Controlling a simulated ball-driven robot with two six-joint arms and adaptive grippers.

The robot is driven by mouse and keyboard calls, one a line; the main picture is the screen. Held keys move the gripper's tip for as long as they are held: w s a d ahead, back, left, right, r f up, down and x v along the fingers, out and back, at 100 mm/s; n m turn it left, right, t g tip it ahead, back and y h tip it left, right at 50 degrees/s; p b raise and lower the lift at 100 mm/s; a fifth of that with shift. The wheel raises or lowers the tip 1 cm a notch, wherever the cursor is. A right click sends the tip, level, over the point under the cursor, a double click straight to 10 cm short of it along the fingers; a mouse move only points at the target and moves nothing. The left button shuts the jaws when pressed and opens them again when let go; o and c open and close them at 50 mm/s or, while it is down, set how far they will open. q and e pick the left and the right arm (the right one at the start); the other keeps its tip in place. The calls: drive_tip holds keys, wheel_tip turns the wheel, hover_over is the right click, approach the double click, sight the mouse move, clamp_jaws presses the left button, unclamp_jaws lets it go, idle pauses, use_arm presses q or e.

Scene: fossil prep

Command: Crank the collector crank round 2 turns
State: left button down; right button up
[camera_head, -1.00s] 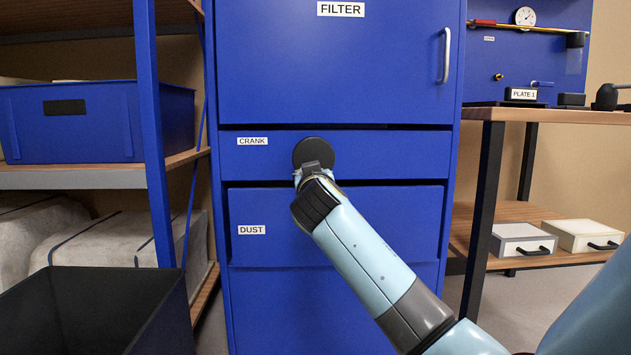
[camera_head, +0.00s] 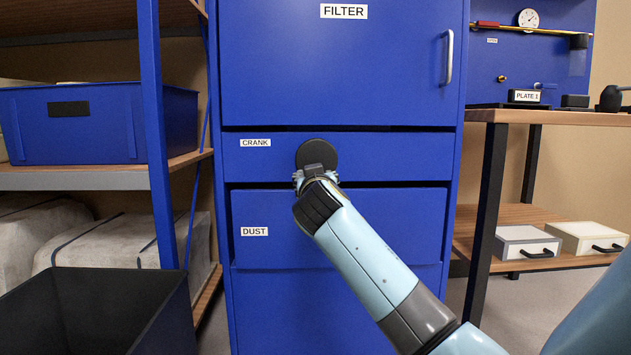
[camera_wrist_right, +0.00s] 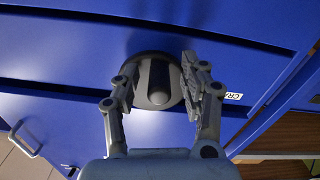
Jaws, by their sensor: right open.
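The collector crank is a dark round disc (camera_head: 317,152) on the blue panel labelled CRANK, below the FILTER door. In the right wrist view the crank disc (camera_wrist_right: 156,62) shows with a grey knob (camera_wrist_right: 158,82) standing out from it. My right gripper (camera_head: 316,176) is in front of the crank in the head view and hides its lower part. In the right wrist view my right gripper (camera_wrist_right: 160,84) is open, one finger on each side of the knob, with gaps to both fingers. My left gripper is not in view.
The blue cabinet (camera_head: 338,75) has a DUST drawer (camera_head: 370,215) below the crank panel. A shelf with a blue bin (camera_head: 90,125) stands left. A dark open box (camera_head: 70,310) is at lower left. A wooden bench (camera_head: 560,117) stands right.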

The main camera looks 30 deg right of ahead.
drive_tip(key=v, duration=1.2)
drive_tip(key=shift+f, duration=0.1)
